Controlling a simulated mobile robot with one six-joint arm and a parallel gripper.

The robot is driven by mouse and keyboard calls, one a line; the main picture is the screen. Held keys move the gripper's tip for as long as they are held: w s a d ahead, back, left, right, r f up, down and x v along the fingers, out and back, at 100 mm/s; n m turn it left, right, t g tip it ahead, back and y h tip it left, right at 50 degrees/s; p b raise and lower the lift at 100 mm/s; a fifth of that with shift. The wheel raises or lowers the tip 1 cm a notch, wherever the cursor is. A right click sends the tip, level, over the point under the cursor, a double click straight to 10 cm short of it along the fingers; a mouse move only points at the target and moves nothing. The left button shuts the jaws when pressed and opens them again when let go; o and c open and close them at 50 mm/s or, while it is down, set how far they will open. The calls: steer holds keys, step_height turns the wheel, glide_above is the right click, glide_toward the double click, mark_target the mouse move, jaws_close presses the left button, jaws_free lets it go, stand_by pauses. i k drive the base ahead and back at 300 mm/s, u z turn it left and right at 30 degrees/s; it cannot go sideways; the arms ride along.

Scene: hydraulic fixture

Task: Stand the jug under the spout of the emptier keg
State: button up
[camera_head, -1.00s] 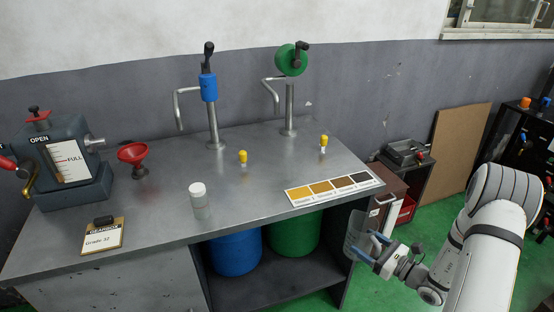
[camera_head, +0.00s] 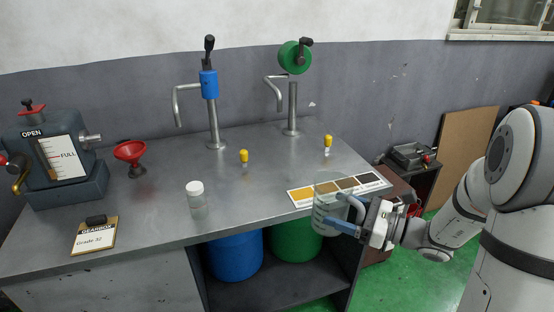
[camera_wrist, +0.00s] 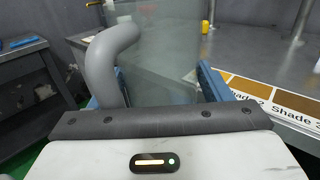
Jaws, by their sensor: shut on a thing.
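My gripper (camera_head: 346,214) is shut on the clear jug (camera_head: 324,208), with its blue fingers on either side. The jug is held upright near the bench's front right, in front of the colour chart. In the wrist view the jug (camera_wrist: 160,60) stands between the fingers, its grey handle (camera_wrist: 105,65) at the left. The blue tap (camera_head: 209,85) has its spout (camera_head: 178,108) at bench left-centre; the green tap (camera_head: 293,58) has its spout (camera_head: 277,95) further right. Under the bench are a blue keg (camera_head: 236,258) and a green keg (camera_head: 296,242). Their fill levels cannot be told.
A white-capped bottle (camera_head: 197,200) stands near the front edge. Yellow-topped pegs (camera_head: 244,157) stand near each tap. The colour chart (camera_head: 303,194) lies at right. A red funnel (camera_head: 131,154), a clipboard (camera_head: 94,236) and a gearbox (camera_head: 55,165) are at left.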

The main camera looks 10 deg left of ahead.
mark_target(283, 161)
steer(key=u, duration=0.05)
steer(key=i, duration=0.9)
steer(key=z, duration=0.1)
